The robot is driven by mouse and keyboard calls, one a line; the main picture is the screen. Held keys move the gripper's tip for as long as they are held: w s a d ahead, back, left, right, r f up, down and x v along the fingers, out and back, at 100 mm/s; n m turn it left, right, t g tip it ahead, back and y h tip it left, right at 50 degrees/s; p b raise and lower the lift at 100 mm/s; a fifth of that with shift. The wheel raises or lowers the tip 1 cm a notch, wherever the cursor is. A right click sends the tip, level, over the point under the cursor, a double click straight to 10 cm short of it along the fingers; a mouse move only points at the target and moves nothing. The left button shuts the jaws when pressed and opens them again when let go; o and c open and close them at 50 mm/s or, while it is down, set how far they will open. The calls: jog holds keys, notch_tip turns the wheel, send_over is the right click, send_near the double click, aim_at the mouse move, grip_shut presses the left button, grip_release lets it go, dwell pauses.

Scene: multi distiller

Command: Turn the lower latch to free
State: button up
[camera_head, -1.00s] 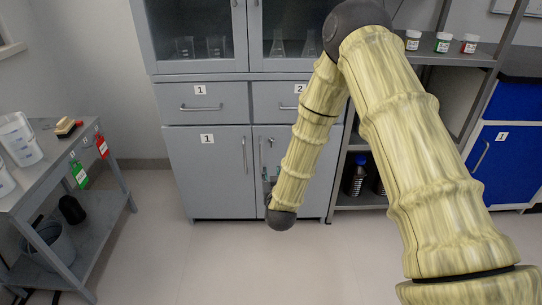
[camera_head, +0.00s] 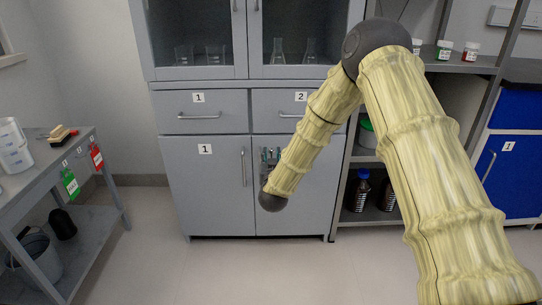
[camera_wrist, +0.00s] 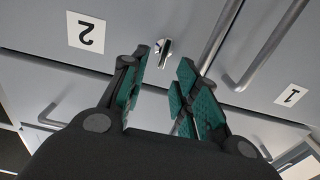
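The lower latch (camera_wrist: 162,50) is a small silver turn piece on a round base on the grey lower cabinet door (camera_wrist: 120,60), shown upside down in the wrist view. My gripper (camera_wrist: 164,60) has black fingers with green pads. It is open, with the latch in the gap between its fingertips or just beyond them; whether a pad touches it I cannot tell. In the head view my gripper (camera_head: 270,155) is partly hidden by my wrist, in front of the lower right door. The latch cannot be made out there.
A vertical door handle (camera_head: 242,167) is just left of my gripper. Drawers (camera_head: 200,108) are above. A grey side table (camera_head: 50,165) stands at left, and a shelf with bottles (camera_head: 362,190) at right. The floor (camera_head: 200,270) in front is clear.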

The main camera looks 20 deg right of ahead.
aim_at(271, 151)
jog(key=shift+b+x, duration=0.35)
jog(key=shift+x, duration=1.35)
grip_shut()
